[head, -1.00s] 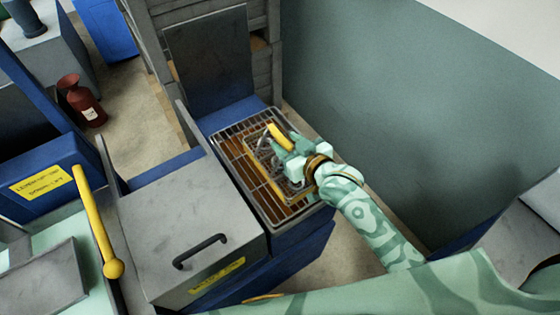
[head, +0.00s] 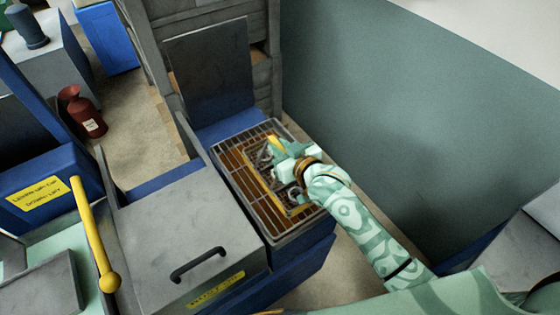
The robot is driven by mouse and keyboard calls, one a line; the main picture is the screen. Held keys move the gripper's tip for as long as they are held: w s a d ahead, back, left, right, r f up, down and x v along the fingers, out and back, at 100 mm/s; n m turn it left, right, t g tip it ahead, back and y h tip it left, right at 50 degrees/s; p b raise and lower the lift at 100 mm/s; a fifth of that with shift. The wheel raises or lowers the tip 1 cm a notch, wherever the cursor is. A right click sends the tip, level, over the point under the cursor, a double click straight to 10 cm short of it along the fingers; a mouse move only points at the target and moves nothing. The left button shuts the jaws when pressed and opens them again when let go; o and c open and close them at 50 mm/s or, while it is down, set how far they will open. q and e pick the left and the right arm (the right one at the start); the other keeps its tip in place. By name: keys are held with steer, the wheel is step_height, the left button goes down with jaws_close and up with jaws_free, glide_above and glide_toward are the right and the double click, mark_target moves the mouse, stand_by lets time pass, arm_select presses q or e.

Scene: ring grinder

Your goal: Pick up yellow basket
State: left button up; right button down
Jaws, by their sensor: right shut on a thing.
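The yellow basket (head: 259,172) sits low inside a wire-mesh tray (head: 234,183) with a brown bottom, in the open bay of the blue machine. Its yellow handle (head: 274,143) shows at the jaws. My right gripper (head: 284,153), pale green, reaches in from the right and is shut on the basket's handle. The gripper and wrist hide much of the basket's right side. I cannot tell whether the basket is lifted clear of the tray. My left gripper is not in view.
A grey lid with a black handle (head: 198,264) lies left of the tray. An upright grey panel (head: 208,72) stands behind it. A green-grey wall (head: 420,110) is at the right. A yellow lever (head: 92,230) and a red bottle (head: 82,110) are at the left.

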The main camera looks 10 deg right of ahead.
steer(key=shift+r+p, duration=0.4)
steer(key=shift+r, duration=0.9)
steer(key=s+r, duration=0.1)
steer(key=r, duration=0.1)
steer(key=s+r+p, duration=0.1)
steer(key=s+r, duration=0.1)
steer(key=s+r+p, duration=0.1)
steer(key=r, duration=0.1)
steer(key=shift+s+d+r, duration=0.15)
steer(key=shift+s+d, duration=0.15)
steer(key=s+d+r+p, duration=0.1)
steer(key=s+r, duration=0.3)
steer(key=s, duration=0.5)
steer(key=shift+d, duration=0.15)
steer(key=w+d+r+m+t+h+b, duration=0.1)
steer(key=w+d+m+h+b, duration=0.3)
steer(key=d, duration=0.4)
steer(key=shift+w+d+r+h+b, duration=0.3)
steer(key=shift+w+h+b, duration=0.3)
steer(key=shift+b, duration=0.4)
steer(key=shift+s, duration=0.1)
